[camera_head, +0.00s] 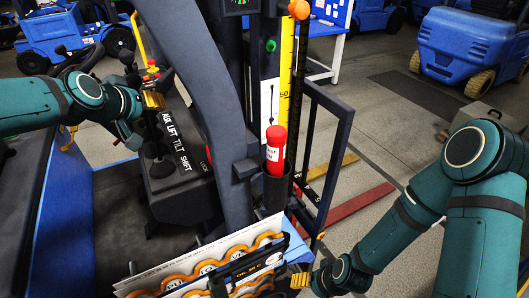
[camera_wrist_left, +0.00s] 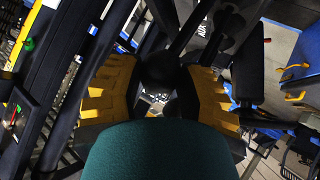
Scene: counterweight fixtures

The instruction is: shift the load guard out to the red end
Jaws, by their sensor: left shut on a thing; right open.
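My left gripper (camera_head: 152,101) is at the lever console on the left. In the left wrist view its yellow fingers (camera_wrist_left: 158,92) are shut on a dark round lever knob (camera_wrist_left: 160,68). The console panel (camera_head: 182,150) reads AUX, LIFT, TILT and SHIFT; I cannot tell which lever is held. A dark upright barred frame (camera_head: 328,150), apparently the load guard, stands right of the mast. A red strip (camera_head: 352,208) and a yellow strip (camera_head: 335,168) lie on the floor beyond it. My right gripper (camera_head: 300,281) is open, low at the centre, beside a document holder.
The document holder (camera_head: 225,262) with orange-patterned papers sits at the bottom centre. A red cylinder (camera_head: 276,150) stands in a dark cup by the yellow scale (camera_head: 287,75). Blue trucks (camera_head: 475,45) are parked behind.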

